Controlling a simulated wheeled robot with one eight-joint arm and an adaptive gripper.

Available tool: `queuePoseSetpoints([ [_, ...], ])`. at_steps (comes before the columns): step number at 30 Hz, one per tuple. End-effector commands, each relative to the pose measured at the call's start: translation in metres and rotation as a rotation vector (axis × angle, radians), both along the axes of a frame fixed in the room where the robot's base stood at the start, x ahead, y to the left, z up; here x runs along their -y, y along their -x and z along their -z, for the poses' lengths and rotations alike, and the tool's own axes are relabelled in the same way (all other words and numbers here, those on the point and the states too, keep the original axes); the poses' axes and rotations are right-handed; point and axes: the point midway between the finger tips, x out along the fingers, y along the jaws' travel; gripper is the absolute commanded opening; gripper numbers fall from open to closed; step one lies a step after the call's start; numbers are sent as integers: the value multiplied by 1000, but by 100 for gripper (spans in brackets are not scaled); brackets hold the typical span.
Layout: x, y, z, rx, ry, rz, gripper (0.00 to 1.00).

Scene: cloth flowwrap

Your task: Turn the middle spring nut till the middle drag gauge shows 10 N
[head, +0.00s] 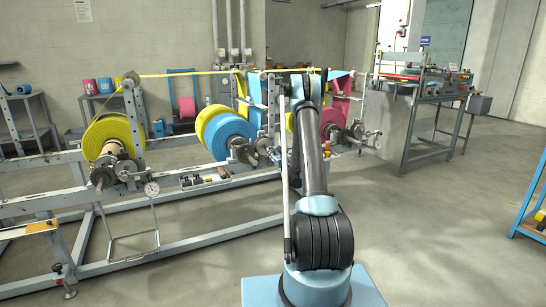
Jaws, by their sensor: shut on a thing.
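The middle reel is a blue roll (230,137) with a yellow roll behind it, on a grey metal frame (180,240) in the head view. Its shaft end and hub (243,152) stick out toward me. I cannot make out the middle spring nut or the middle drag gauge; my arm covers the area just right of this hub. A round white dial (152,188) hangs by the left yellow reel (108,140); I cannot read it. My arm rises in front of the frame and bends away from me at the top. My gripper is hidden behind it.
A pink reel (333,120) stands right of my arm. A yellow web (180,74) runs across the top of the frame. A bench with a machine (425,85) is at the back right. The floor (440,230) at right is clear. A blue rack (530,205) is at the right edge.

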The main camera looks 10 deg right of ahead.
Motion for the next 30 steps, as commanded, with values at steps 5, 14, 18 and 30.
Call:
queuePoseSetpoints([
  [5, 1, 0, 1, 8, 27, 1, 0],
  [14, 0, 0, 1, 8, 26, 1, 42],
  [18, 0, 0, 0, 8, 25, 0, 42],
  [30, 6, 19, 0, 8, 25, 0, 42],
])
